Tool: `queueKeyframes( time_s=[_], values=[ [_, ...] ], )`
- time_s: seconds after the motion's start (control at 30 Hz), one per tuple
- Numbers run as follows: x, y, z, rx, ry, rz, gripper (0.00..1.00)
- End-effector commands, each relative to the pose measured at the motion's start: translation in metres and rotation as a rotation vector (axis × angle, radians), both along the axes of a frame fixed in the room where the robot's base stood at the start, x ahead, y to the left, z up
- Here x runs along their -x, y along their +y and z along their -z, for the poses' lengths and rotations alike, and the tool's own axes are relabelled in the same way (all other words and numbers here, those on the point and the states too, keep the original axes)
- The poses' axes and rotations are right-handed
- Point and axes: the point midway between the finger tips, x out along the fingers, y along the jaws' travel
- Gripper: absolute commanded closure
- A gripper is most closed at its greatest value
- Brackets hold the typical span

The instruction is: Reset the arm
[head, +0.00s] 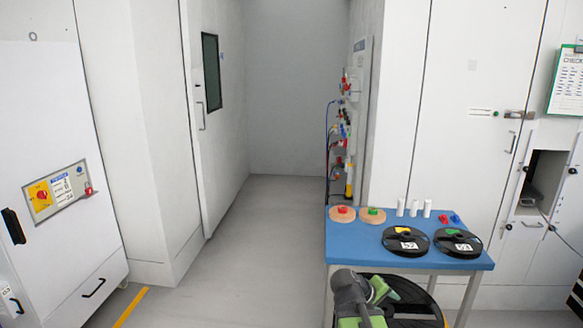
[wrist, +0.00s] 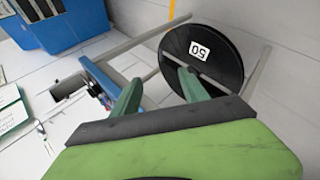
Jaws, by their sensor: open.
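My gripper (head: 380,290) is low in front of the blue table (head: 345,245) in the head view, beside my grey and green arm. In the wrist view my gripper (wrist: 158,88) shows two green fingers spread apart with nothing held between them. A large black reel (wrist: 205,60) labelled 50 lies beyond the fingertips, partly covered by the right finger. In the head view a large black reel (head: 425,315) is partly hidden behind my arm.
On the table are two black spools (head: 405,241) (head: 457,242), two tan discs (head: 342,214) (head: 372,215), white cylinders (head: 414,208) and small red and blue pieces (head: 449,218). A white cabinet (head: 60,130) stands left. The floor (head: 260,240) between is clear.

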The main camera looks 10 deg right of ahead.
Motion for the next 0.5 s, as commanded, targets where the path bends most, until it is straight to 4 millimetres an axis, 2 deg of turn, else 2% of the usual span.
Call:
queueKeyframes(
  time_s=[0.03, 0.1, 0.2, 0.3, 0.43, 0.47, 0.5],
  values=[
    [0.000, 0.034, 0.015, -0.092, 0.009, -0.005, 0.48],
    [0.005, 0.075, 0.033, -0.216, 0.029, 0.001, 0.48],
    [0.016, 0.124, 0.053, -0.385, 0.068, 0.022, 0.48],
    [0.033, 0.166, 0.068, -0.563, 0.118, 0.070, 0.48],
    [0.060, 0.218, 0.076, -0.789, 0.210, 0.152, 0.48],
    [0.066, 0.221, 0.068, -0.804, 0.229, 0.185, 0.48],
    [0.064, 0.220, 0.047, -0.797, 0.222, 0.180, 0.48]
  ],
)
